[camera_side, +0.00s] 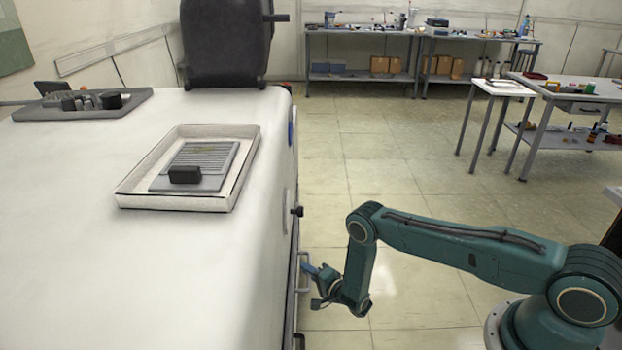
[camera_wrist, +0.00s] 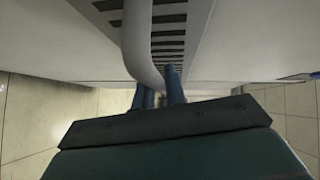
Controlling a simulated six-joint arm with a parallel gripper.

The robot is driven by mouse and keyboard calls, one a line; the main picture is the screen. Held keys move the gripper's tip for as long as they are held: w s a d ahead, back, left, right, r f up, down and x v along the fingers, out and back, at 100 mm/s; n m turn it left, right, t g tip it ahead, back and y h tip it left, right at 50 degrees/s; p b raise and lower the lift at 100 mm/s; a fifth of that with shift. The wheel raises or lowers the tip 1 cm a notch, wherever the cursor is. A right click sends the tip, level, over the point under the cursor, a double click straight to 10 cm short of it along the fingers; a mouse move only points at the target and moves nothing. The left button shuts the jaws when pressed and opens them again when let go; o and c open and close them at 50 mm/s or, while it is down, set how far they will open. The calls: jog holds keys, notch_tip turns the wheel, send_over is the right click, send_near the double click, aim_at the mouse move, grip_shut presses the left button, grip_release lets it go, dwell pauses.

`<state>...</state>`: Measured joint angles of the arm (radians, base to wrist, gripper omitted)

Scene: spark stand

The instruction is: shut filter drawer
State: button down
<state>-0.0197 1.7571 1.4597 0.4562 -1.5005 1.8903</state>
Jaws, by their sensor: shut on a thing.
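A grey bar handle (camera_side: 300,272) stands out from the side of the large white machine, on what looks like the filter drawer's front. In the wrist view the handle (camera_wrist: 137,45) curves down between my two blue fingers. My gripper (camera_side: 308,268) is shut on the handle, and its fingers (camera_wrist: 160,90) also show in the wrist view. Behind the handle is a slotted panel (camera_wrist: 172,30). From the side, the drawer front is seen edge-on, so I cannot tell how far out it stands.
A white tray (camera_side: 130,200) with a grey slotted plate (camera_side: 208,158) and black block lies on the machine top. A black knob (camera_side: 297,211) sticks out above the handle. The tiled floor (camera_side: 400,160) beside the machine is clear. Workbenches stand at the back.

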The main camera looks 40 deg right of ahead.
jog(key=shift+w+a+f, duration=0.15)
jog(key=shift+w+a, duration=0.4)
jog(key=shift+w, duration=0.05)
jog(key=c, duration=1.5)
grip_release()
jog(key=shift+o, duration=0.2)
jog(key=shift+s, duration=0.1)
jog(key=s+r, duration=0.2)
jog(key=s, duration=1.1)
jog(key=shift+s+a, duration=0.15)
jog(key=shift+s, duration=0.05)
